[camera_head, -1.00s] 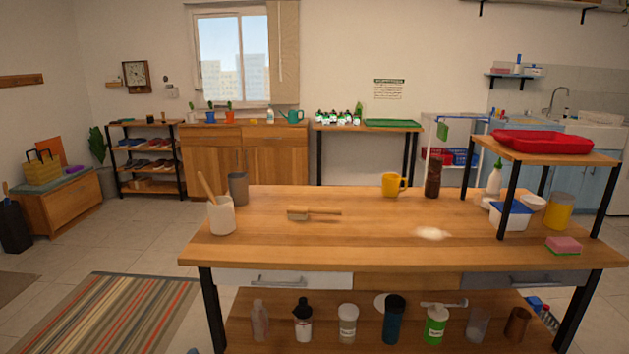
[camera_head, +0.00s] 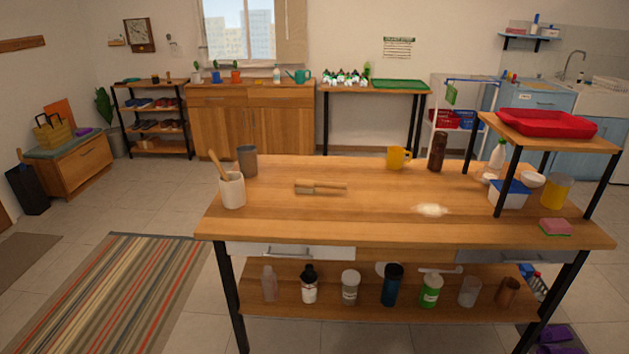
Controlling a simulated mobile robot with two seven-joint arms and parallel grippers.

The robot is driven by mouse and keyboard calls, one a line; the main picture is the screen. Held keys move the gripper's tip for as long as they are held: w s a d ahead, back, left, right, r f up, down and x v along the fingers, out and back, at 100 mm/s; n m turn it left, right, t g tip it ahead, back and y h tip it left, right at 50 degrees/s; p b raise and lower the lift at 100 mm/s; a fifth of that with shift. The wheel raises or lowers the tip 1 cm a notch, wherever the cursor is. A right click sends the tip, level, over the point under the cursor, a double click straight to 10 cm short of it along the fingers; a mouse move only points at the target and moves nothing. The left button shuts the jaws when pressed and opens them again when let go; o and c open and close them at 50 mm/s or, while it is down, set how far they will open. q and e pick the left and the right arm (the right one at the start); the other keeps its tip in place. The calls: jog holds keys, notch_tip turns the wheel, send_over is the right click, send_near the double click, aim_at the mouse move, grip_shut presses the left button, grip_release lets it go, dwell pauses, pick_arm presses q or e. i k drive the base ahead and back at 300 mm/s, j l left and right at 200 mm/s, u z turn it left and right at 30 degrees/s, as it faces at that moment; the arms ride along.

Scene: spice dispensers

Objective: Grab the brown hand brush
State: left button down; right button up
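The brown hand brush (camera_head: 321,186) lies on the wooden table (camera_head: 360,222), left of the middle. Its handle points to the right and its bristle end is at the left. Nothing touches it from above. Neither of my grippers shows in the head view.
A white crock (camera_head: 232,190) with a wooden utensil and a grey cup (camera_head: 247,160) stand left of the brush. A yellow mug (camera_head: 398,158) and a dark brown bottle (camera_head: 437,152) stand behind right. A white powder patch (camera_head: 432,210) lies right. A raised shelf (camera_head: 546,134) stands at the right end.

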aim_at(301, 186)
jog(key=i+j+z, duration=0.1)
jog(key=z, duration=0.3)
jog(key=j+z, duration=0.2)
jog(key=z, duration=0.2)
jog(key=i+j+z, duration=0.2)
jog(key=j, duration=0.3)
jog(key=j+z, duration=0.25)
jog(key=j, duration=0.3)
